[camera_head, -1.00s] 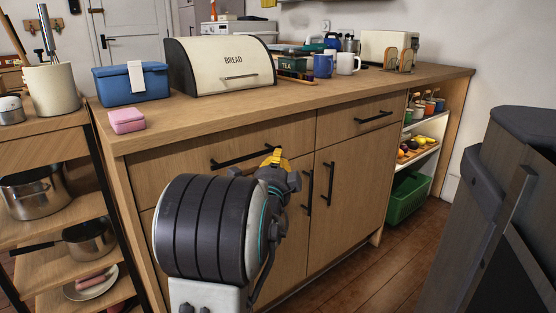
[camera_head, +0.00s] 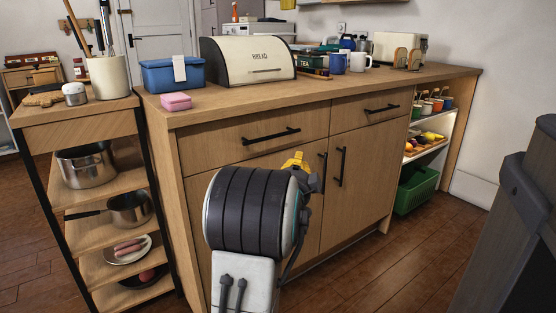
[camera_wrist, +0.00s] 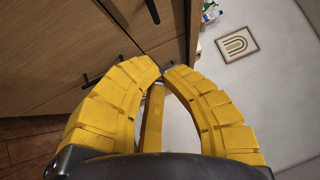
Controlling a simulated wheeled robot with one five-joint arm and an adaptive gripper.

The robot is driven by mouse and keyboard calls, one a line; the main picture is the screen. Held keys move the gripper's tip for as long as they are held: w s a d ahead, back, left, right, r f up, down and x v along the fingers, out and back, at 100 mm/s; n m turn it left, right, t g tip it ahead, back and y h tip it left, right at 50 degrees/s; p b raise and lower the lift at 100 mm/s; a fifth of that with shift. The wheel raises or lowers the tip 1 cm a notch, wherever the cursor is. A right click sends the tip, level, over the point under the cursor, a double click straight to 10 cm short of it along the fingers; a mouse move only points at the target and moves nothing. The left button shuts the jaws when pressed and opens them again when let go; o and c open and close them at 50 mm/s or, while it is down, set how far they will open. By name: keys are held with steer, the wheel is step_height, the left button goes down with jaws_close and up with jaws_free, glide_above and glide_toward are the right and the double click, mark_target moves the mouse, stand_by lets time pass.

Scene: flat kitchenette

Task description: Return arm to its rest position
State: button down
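My arm rises from the bottom of the head view in front of the wooden counter cabinet (camera_head: 238,160). My gripper (camera_head: 298,158) is a small yellow shape at its end, in front of the cabinet front below the drawers. In the wrist view my gripper (camera_wrist: 163,71) shows two yellow ribbed fingers whose tips come together. No held object shows at the tips. A cabinet front with dark handles lies behind the fingers on the left of that view. The arm hides part of the cabinet doors.
A shelf rack (camera_head: 80,115) with pots stands left of the cabinet. A bread box (camera_head: 248,60), blue box (camera_head: 171,76) and pink box (camera_head: 176,101) stand on the counter. A green crate (camera_head: 416,190) sits low on the right. Wooden floor (camera_head: 370,265) is clear in front.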

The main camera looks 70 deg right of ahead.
steer(key=shift+a, duration=0.2)
steer(key=w+a+r+n+t+y+p, duration=0.35)
steer(key=w+a+r+n+p, duration=0.25)
steer(key=w+a+p, duration=0.25)
steer(key=w+a+r+n+t+y+p, duration=0.2)
steer(key=w+a+r+n+y+p, duration=0.35)
steer(key=w+a+p, duration=0.35)
steer(key=w+a+r+n+y+p, duration=0.35)
steer(key=a+n+p, duration=0.2)
steer(key=a, duration=0.55)
steer(key=s+a+r+n+g+y+p, duration=0.1)
steer(key=a+r+n+p, duration=0.15)
steer(key=a, duration=0.25)
steer(key=a+r+n+y+p, duration=0.1)
steer(key=a+n+p, duration=0.2)
steer(key=a, duration=0.1)
steer(key=s+a+r+n+g+y+p, duration=0.1)
steer(key=a+r+n+y+p, duration=0.15)
steer(key=a, duration=0.25)
steer(key=s+a+r+n+g+y+p, duration=0.2)
steer(key=s+a+r+n+p, duration=0.4)
steer(key=s+a+n+p, duration=0.4)
steer(key=shift+s+a+g+p, duration=0.65)
steer(key=shift+s+a+g, duration=0.2)
steer(key=shift+s+a, duration=0.2)
steer(key=shift+r, duration=0.1)
